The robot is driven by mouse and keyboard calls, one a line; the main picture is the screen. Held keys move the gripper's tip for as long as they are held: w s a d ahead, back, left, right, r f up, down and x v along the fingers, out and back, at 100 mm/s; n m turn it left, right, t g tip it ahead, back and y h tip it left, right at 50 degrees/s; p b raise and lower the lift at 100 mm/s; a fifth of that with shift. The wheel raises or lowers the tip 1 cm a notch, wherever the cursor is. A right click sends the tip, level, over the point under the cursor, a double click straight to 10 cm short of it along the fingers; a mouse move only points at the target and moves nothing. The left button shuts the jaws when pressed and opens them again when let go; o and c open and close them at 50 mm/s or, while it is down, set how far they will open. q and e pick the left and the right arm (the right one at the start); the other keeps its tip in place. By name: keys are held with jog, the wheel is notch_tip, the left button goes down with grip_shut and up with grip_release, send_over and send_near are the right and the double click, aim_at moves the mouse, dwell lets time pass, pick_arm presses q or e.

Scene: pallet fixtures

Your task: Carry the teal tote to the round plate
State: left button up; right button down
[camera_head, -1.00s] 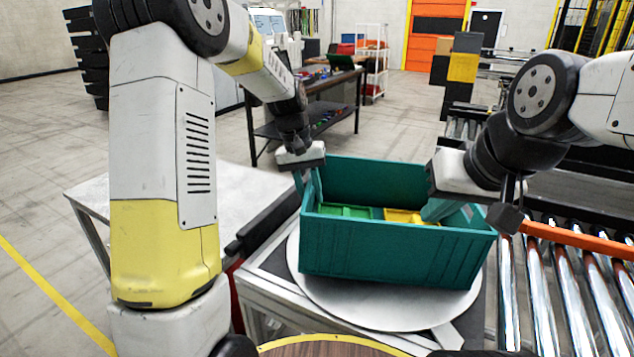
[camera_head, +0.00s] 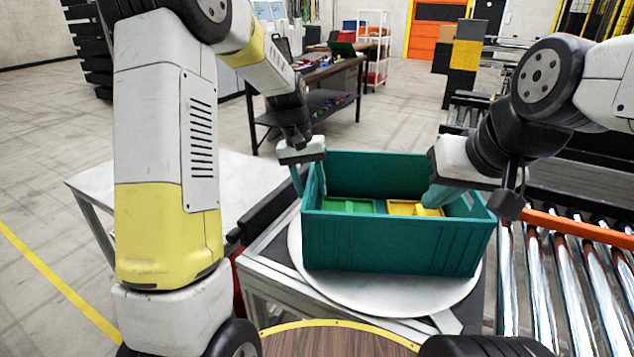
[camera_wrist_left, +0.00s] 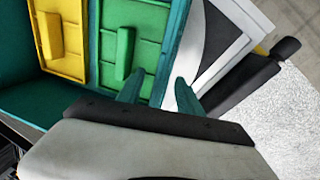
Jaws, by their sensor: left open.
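The teal tote (camera_head: 390,246) stands upright on the round plate (camera_head: 400,303), a pale grey disc on a stand. Inside it lie a green bin (camera_head: 350,206) and a yellow bin (camera_head: 408,208); both also show in the left wrist view. My left gripper (camera_head: 309,182) is at the tote's left end wall. In the left wrist view, its two teal fingers (camera_wrist_left: 160,88) are apart, one on each side of that wall. My right gripper (camera_head: 446,195) is at the tote's right end, with a finger visible inside the tote. Its other finger is hidden.
A roller conveyor (camera_head: 565,285) with an orange rail (camera_head: 580,228) runs close on the right. A pale table (camera_head: 245,185) stands to the left. A dark workbench (camera_head: 335,75) is behind, with open floor around it.

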pick_arm(q)
jog(key=v, duration=1.1)
jog(key=s+a+r+t, duration=0.2)
jog(key=s+t, duration=0.1)
jog(key=s, duration=0.9)
jog(key=s+a+r+t, duration=0.1)
jog(key=s+t, duration=0.2)
jog(key=s, duration=0.9)
jog(key=shift+a+r+m, duration=0.3)
jog(key=shift+a+r, duration=0.05)
jog(key=shift+a, duration=0.05)
